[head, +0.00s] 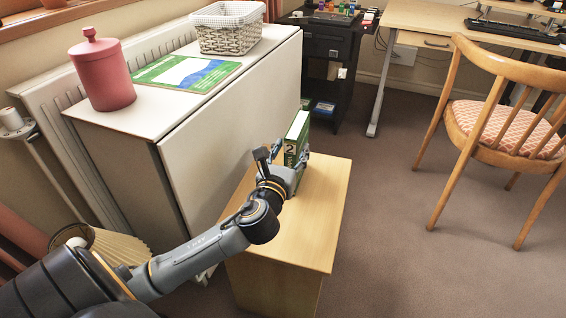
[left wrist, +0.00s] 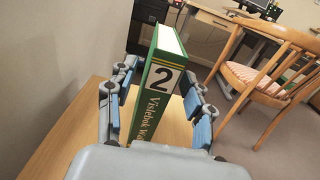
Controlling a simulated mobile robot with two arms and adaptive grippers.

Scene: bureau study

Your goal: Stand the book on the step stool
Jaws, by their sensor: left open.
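The green book (head: 297,126) with white page edges stands upright at the far end of the light wooden step stool (head: 322,205). Its base is hidden behind my left gripper (head: 284,157) in the head view. In the left wrist view the book (left wrist: 155,92) shows its spine with a black "2" on a white label, between the two fingers of my left gripper (left wrist: 160,78). The fingers are open, one on each side of the book, with a visible gap at the right finger. The stool top (left wrist: 62,145) shows beneath. My right gripper is out of view.
A white cabinet (head: 235,120) stands close along the stool's left side, bearing a red canister (head: 103,75), a green booklet (head: 187,73) and a basket (head: 228,30). A dark drawer unit (head: 325,60) is behind. A wooden chair (head: 470,140) stands right; carpet between is clear.

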